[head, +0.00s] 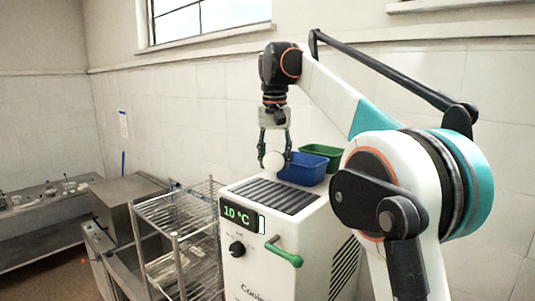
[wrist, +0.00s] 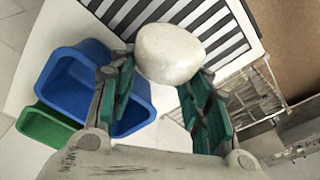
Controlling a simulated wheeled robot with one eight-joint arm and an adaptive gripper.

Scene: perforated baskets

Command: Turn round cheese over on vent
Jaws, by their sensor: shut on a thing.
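A round white cheese (head: 273,161) is held between the fingers of my gripper (head: 274,150) above the vent. In the wrist view the cheese (wrist: 170,54) sits at the fingertips, between the green finger pads of my gripper (wrist: 160,75). The vent (head: 272,196) is a dark slatted panel on top of the white cooling unit, and its black and white stripes also show in the wrist view (wrist: 225,25). In the head view the cheese appears raised above the slats; whether its lower edge touches them I cannot tell.
A blue basket (head: 303,169) and a green basket (head: 320,156) stand at the back of the unit's top, close to my gripper's right. The cooling unit (head: 290,240) shows 10 °C. A wire rack (head: 178,225) stands at its left. The front of the vent is clear.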

